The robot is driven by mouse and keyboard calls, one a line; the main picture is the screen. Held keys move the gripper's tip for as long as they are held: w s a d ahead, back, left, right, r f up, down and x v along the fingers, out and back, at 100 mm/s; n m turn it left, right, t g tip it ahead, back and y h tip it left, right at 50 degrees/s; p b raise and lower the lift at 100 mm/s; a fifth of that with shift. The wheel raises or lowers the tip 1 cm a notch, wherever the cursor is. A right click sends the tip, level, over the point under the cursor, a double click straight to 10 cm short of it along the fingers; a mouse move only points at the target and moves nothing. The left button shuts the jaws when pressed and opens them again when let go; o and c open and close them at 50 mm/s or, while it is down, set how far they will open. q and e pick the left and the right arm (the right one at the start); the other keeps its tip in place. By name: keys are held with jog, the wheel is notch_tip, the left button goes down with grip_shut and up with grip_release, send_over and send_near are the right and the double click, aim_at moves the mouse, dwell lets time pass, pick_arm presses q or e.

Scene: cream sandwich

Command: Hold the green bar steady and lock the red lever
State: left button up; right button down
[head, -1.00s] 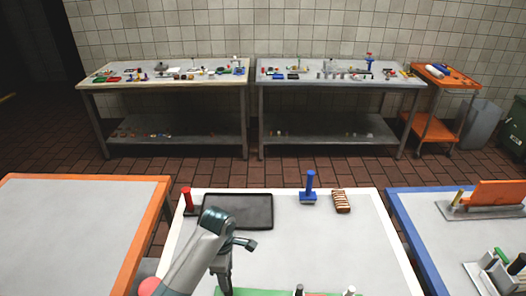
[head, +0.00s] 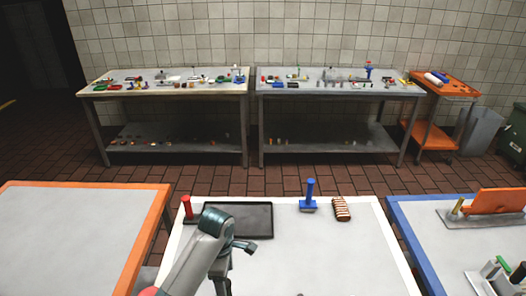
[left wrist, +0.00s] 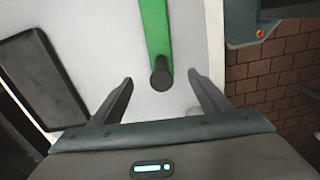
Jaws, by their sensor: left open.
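The green bar (left wrist: 154,28) lies on the white table in the left wrist view. A dark round knob (left wrist: 162,72) stands at its near end. My left gripper (left wrist: 160,80) is open, with a finger on either side of the knob; I cannot tell whether they touch it. My right gripper is not in view.
A black tray (head: 262,235), a blue-handled tool (head: 310,195) and a striped brown block (head: 341,208) are on the back of the white table (head: 365,255). An orange-edged table (head: 70,240) is left, a blue-edged one (head: 425,235) right.

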pick_arm(q)
notch_tip(320, 180, up, 9)
jog(key=shift+r, duration=0.2)
dwell(0.3)
jog(key=shift+s+f, duration=0.1)
